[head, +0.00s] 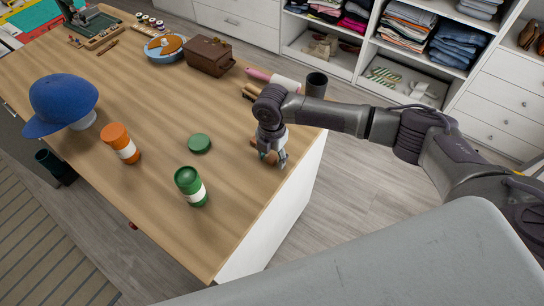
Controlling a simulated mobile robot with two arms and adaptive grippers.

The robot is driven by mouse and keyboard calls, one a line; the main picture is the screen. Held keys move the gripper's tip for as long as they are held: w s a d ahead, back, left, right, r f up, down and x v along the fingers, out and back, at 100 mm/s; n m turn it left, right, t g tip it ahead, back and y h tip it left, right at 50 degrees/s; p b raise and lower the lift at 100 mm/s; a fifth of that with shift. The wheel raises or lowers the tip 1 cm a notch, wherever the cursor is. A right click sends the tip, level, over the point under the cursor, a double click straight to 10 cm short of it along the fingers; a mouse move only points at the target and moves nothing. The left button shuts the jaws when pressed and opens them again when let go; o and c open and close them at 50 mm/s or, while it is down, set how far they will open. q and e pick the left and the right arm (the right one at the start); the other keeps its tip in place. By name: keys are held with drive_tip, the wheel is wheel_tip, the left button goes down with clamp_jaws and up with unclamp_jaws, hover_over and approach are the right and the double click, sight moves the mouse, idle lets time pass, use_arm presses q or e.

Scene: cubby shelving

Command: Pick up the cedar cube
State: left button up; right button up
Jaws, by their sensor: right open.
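My right gripper (276,161) points down over the right edge of the wooden tabletop, with its jaws open. A small reddish-brown block (256,148), likely the cedar cube, shows just beside and partly behind its fingers. The gripper hides much of the block, so I cannot tell whether the fingers touch it or stand around it. My left gripper is not in view.
Bare wood lies left of the gripper. Cubby shelving (405,62) stands behind.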

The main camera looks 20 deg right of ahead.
drive_tip(key=c, duration=0.8)
